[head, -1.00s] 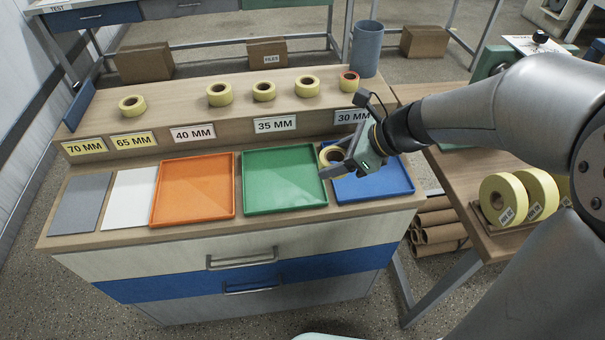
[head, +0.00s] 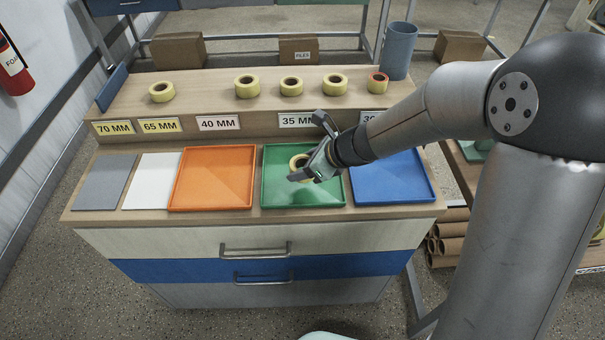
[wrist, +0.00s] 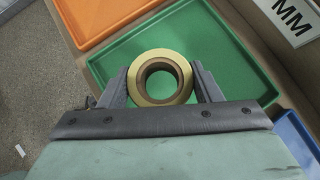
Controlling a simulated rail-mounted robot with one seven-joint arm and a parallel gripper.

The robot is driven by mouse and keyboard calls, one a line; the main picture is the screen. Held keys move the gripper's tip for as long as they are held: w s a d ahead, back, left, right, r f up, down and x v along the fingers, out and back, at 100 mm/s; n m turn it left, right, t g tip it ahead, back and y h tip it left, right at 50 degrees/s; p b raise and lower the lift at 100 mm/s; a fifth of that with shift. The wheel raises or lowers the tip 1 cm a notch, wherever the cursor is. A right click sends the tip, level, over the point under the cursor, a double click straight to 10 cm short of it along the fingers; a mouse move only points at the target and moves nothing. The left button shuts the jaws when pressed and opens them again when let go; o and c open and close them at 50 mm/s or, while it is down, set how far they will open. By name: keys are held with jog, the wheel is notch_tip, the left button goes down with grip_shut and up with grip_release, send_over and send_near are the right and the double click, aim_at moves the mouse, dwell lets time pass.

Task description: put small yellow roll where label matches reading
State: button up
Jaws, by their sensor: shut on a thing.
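My gripper (head: 302,172) is shut on a small yellow roll (head: 298,162) and holds it over the green tray (head: 275,200). In the wrist view the roll (wrist: 160,77) sits between both fingers, its brown core facing the camera, with the green tray (wrist: 215,45) beneath it. I cannot tell whether the roll touches the tray. Labels on the raised shelf read 70 MM (head: 114,128), 65 MM (head: 160,125), 40 MM (head: 218,123) and 35 MM (head: 296,120). The 35 MM label stands behind the green tray. A further label (head: 368,116) is partly hidden by my arm.
The orange tray (head: 212,180) lies left of the green one, the blue tray (head: 390,178) right. A white sheet (head: 152,182) and grey sheet (head: 104,183) lie further left. Several yellow rolls (head: 162,91) and a grey cup (head: 399,50) stand on the shelf.

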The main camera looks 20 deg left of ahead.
jog(key=shift+a+f+b, duration=0.2)
jog(key=shift+f+b, duration=0.15)
jog(key=shift+f, duration=1.45)
jog(key=shift+f, duration=0.1)
jog(key=shift+f+b, duration=0.15)
jog(key=shift+b, duration=0.15)
jog(key=o, duration=1.1)
jog(key=shift+c, duration=0.2)
jog(key=shift+d+r+p, duration=0.15)
jog(key=shift+r+p, duration=0.25)
jog(key=shift+r, duration=0.1)
jog(key=p+v, duration=0.1)
jog(key=v, duration=1)
jog(key=shift+d, duration=0.2)
